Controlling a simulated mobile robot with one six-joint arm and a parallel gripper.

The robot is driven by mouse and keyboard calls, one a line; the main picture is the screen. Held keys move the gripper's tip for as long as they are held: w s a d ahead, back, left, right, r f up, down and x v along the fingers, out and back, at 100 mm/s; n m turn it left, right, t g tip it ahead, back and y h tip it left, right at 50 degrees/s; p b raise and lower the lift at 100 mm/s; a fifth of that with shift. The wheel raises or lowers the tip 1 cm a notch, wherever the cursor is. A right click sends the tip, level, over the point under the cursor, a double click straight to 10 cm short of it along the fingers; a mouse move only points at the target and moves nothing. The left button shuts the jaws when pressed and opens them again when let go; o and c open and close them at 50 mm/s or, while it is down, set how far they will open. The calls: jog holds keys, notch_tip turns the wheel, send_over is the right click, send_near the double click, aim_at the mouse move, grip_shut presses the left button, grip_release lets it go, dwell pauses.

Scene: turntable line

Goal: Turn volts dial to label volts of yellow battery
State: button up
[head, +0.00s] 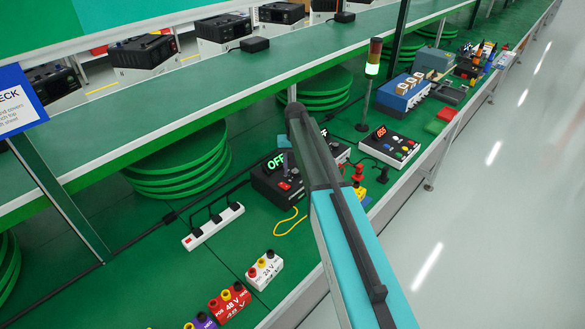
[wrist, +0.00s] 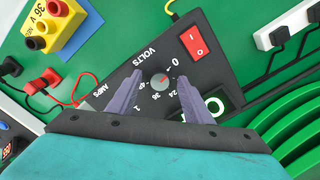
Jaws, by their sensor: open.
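The yellow battery (wrist: 77,38), labelled 36 V, stands at the upper left of the wrist view. It also shows in the head view (head: 362,196), partly behind my arm. The black supply box (wrist: 225,70) carries the grey volts dial (wrist: 159,80), with a scale from 0 through 24 and 36 beside it. The mark on the dial is too small to read surely. My gripper (wrist: 137,78) is open, its purple fingers on either side of the dial, apart from it. In the head view the box (head: 262,188) shows OFF in green, and my arm hides part of it.
A red rocker switch (wrist: 195,40) is on the box. Red leads and plugs (wrist: 40,84) lie at the left. A white power strip (head: 213,227), a white 24 V battery (head: 264,270) and a red 48 V battery (head: 230,302) stand on the green bench.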

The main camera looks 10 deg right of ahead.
jog(key=shift+f, duration=0.1)
jog(key=c, duration=1)
jog(key=shift+a, duration=0.5)
jog(key=shift+c, duration=0.3)
jog(key=shift+d, duration=0.3)
